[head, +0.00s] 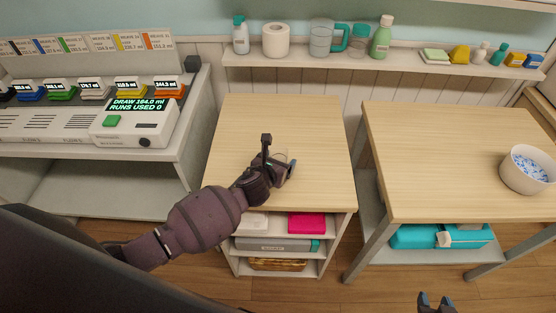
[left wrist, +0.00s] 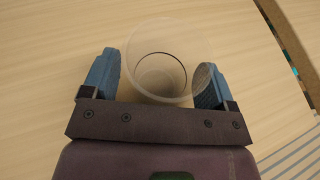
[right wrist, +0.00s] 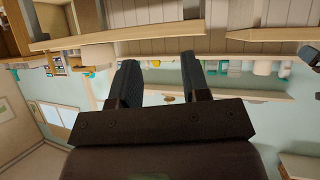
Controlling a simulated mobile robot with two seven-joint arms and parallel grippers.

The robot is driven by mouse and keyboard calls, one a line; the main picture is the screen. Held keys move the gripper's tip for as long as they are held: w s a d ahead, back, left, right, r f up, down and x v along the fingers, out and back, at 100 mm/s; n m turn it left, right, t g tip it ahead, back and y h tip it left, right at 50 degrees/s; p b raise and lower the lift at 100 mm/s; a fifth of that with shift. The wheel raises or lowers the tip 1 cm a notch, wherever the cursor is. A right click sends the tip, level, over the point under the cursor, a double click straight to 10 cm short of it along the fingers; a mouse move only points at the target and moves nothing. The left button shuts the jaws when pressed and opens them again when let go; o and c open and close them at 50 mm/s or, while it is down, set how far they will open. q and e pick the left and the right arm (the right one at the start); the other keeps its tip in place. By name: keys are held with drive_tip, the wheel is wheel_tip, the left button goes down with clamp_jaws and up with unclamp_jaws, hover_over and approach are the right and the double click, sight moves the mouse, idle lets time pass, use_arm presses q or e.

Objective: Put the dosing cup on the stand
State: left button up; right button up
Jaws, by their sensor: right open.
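The dosing cup (left wrist: 157,62) is a clear, see-through cup over the light wooden top of the middle table. In the head view it shows only as a faint outline. My left gripper (left wrist: 157,75) has its blue fingers spread on either side of the cup, close to its walls. I cannot tell whether they press on it, or whether the cup rests on the table. The left gripper also shows in the head view (head: 279,157). My right gripper (right wrist: 161,75) is open and empty, and its fingertips show at the bottom edge of the head view (head: 436,299). I cannot clearly identify the stand.
A dosing machine (head: 135,122) with a lit display reading "DRAW 164.0 ml" stands on the left bench, beside several coloured stations. A white bowl (head: 527,172) with blue bits stands on the right table (head: 430,165). A wall shelf (head: 300,62) holds jugs and bottles. The middle tabletop (head: 310,115) is mostly clear.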

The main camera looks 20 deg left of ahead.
use_arm(q)
drive_tip(key=shift+r, duration=0.25)
drive_tip(key=p+v, duration=0.1)
drive_tip(key=v, duration=0.9)
drive_tip(key=shift+s+p, duration=0.2)
drive_tip(key=shift+p, duration=0.15)
drive_tip(key=shift+s+r, duration=0.3)
drive_tip(key=shift+s, duration=0.4)
drive_tip(key=shift+s+a+f+n, duration=0.1)
drive_tip(key=shift+s+f+n, duration=0.2)
drive_tip(key=shift+n, duration=0.6)
drive_tip(key=s+a+f+n, duration=0.1)
drive_tip(key=s+a+n, duration=0.2)
drive_tip(key=n, duration=0.8)
drive_tip(key=s+a+f+n+g+y, duration=0.1)
drive_tip(key=s+n, duration=0.5)
drive_tip(key=n, duration=0.6)
drive_tip(key=s+a+f+n, duration=0.2)
drive_tip(key=s+a+n, duration=0.3)
drive_tip(key=n, duration=0.6)
drive_tip(key=shift+s+a+f+n+g+y, duration=0.15)
drive_tip(key=shift+s+f+n+g+y, duration=0.15)
drive_tip(key=shift+n, duration=0.1)
use_arm(e)
drive_tip(key=shift+w+a+r, duration=0.1)
drive_tip(key=shift+w+r, duration=0.1)
drive_tip(key=shift+r, duration=0.4)
drive_tip(key=shift+w+r, duration=0.15)
drive_tip(key=shift+r, duration=0.45)
